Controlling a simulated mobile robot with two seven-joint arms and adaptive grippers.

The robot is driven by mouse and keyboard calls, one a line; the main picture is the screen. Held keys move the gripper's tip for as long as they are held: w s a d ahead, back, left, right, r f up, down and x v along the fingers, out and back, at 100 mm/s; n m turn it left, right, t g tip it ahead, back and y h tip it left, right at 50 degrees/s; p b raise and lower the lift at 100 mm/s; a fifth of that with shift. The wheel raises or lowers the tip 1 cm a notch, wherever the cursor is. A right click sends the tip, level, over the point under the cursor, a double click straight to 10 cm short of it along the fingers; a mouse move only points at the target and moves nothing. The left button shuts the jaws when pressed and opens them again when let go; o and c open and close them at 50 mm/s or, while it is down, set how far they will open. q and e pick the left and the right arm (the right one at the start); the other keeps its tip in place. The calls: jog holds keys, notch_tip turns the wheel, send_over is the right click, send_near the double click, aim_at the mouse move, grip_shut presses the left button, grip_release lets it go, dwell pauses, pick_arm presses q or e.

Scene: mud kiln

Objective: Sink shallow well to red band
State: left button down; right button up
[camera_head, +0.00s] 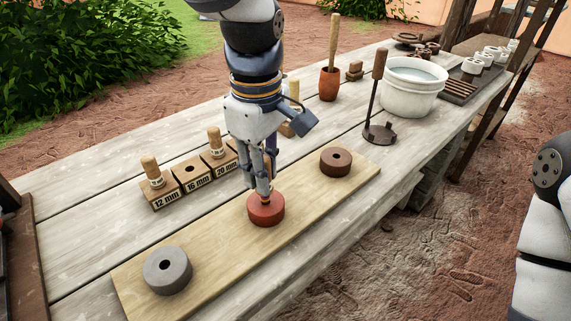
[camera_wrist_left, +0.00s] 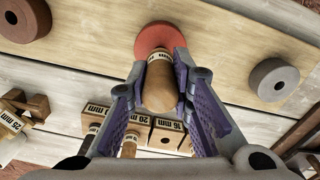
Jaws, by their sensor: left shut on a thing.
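My left gripper (camera_head: 266,184) is shut on a wooden-handled peg tool (camera_wrist_left: 160,88) and is right above the red clay disc (camera_head: 266,210). In the left wrist view the tool's handle is between both finger pads, its far end at the red disc (camera_wrist_left: 160,37). The tool's red band and tip are hidden, so I cannot tell how deep it is in the clay. The block marked 16 mm (camera_head: 192,176) has an empty hole. The 12 mm (camera_head: 151,172) and 20 mm (camera_head: 216,144) pegs stand in their blocks. My right gripper is out of view.
The pale board (camera_head: 220,262) also carries a grey disc (camera_head: 167,270) and a brown disc (camera_head: 335,161), both with holes. A dark tool with an upright handle (camera_head: 378,100) stands near the white water bowl (camera_head: 411,88). The front of the board is clear.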

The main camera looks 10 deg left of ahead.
pick_arm(q)
jog(key=shift+r, duration=3.05)
